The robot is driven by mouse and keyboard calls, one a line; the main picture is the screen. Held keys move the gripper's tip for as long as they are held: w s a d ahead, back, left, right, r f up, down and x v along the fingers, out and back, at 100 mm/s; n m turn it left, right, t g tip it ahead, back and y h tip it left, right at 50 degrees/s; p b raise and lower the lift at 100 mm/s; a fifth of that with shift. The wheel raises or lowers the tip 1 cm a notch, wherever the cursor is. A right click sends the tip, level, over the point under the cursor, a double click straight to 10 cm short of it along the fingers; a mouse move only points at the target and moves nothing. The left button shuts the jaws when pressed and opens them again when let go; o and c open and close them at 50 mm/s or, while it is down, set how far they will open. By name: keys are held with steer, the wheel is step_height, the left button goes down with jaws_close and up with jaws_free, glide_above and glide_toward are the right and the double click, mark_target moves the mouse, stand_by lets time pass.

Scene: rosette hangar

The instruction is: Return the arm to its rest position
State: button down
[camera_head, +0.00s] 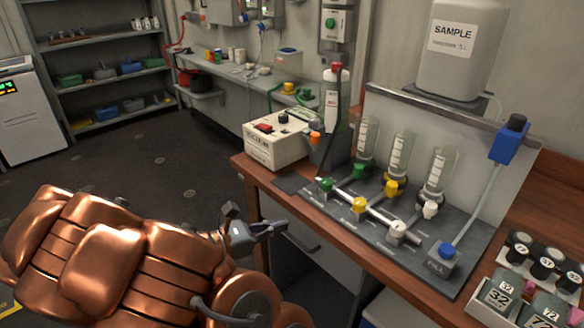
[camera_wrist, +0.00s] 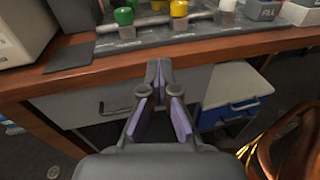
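My copper-coloured arm (camera_head: 120,245) fills the lower left of the head view. My gripper (camera_head: 272,228) is at its end, in front of the wooden bench's front edge and apart from it. In the wrist view my gripper (camera_wrist: 159,70) points toward the bench front, below the bench top. Its two purple-padded fingers come together at the tips, and I see nothing held between them.
The wooden bench (camera_head: 262,180) carries a grey panel with valves (camera_head: 360,206), a white box device (camera_head: 275,143) and dark-capped bottles (camera_head: 515,245). A drawer front (camera_wrist: 110,100) and a blue-and-white bin (camera_wrist: 240,100) are under the bench. Open floor (camera_head: 150,160) lies behind my arm.

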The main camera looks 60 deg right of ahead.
steer(key=shift+n+h, duration=0.3)
steer(key=shift+h, duration=0.2)
steer(key=r, duration=0.1)
steer(key=s+d+r+p, duration=0.1)
steer(key=r, duration=0.1)
steer(key=s+r, duration=0.1)
steer(key=shift+s+d+r, duration=0.2)
steer(key=shift+d+r, duration=0.05)
steer(key=shift+d, duration=0.05)
steer(key=s+a+m+t+y+p, duration=0.1)
steer(key=s+a+m+y+p, duration=0.3)
steer(key=s+a+m+y, duration=0.45)
steer(key=w+a+r+m+t+y+p, duration=0.1)
steer(key=a+r+m+t+y, duration=0.1)
steer(key=a, duration=0.7)
steer(key=w+a+r+m+t+y+p, duration=0.1)
steer(key=a+r+m+t+y+p, duration=0.1)
steer(key=a, duration=0.8)
steer(key=r+t+y, duration=0.1)
steer(key=r+y, duration=0.1)
steer(key=y, duration=0.1)
steer(key=shift+w+a, duration=0.2)
steer(key=shift+a, duration=0.1)
steer(key=shift+f+y, duration=0.1)
steer(key=shift+y, duration=0.15)
